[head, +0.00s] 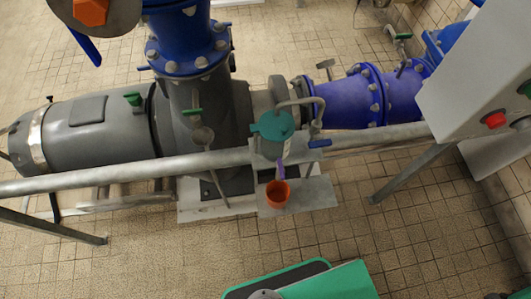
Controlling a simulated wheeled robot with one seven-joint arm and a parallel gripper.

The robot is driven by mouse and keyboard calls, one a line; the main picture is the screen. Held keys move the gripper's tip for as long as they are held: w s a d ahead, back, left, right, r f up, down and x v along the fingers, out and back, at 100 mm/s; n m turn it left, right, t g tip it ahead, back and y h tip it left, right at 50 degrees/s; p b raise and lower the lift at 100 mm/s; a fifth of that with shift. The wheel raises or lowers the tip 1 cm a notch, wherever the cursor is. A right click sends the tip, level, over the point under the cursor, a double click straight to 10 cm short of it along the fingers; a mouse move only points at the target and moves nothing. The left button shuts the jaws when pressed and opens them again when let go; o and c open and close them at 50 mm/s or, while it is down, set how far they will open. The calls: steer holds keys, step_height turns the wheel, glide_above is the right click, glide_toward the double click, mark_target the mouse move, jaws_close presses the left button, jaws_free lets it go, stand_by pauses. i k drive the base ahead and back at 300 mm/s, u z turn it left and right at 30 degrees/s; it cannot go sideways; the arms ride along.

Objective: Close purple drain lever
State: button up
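The purple drain lever (281,169) is small and shows just below a grey pot with a teal lid (272,126). It appears to point down toward an orange cup (278,194). From this distance I cannot tell whether the lever stands open or closed. The orange cup sits below the pot, at the front of a light grey plate (315,193). My gripper is not in view.
A grey rail (110,176) runs across in front of the grey motor (90,130) and pump. A blue lever (320,143) sits right of the pot. A control box with a red button (495,119) stands at right.

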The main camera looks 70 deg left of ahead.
mark_target(280, 171)
steer(key=u, duration=2.35)
steer(key=i, duration=0.2)
steer(key=u, duration=0.3)
steer(key=k, duration=1.15)
steer(key=u, duration=0.95)
steer(key=i, duration=1.05)
steer(key=z, duration=0.35)
